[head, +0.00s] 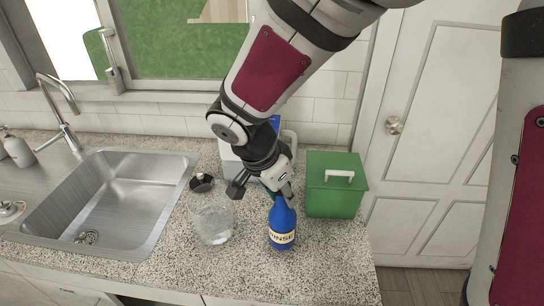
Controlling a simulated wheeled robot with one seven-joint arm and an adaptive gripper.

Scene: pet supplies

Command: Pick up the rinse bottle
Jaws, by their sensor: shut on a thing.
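The rinse bottle (282,224) is blue with a cream label that reads "RINSE". It stands upright, on or just above the speckled countertop (215,277); I cannot tell if its base touches. My gripper (263,192) comes down from above and is shut on the bottle near its top. The gripper hides the bottle's top.
A green box (334,197) with a white handle stands close on the bottle's right. A clear glass container (213,224) stands on its left. A white and blue object (232,165) is partly hidden behind my arm. The sink (115,205) is at the left.

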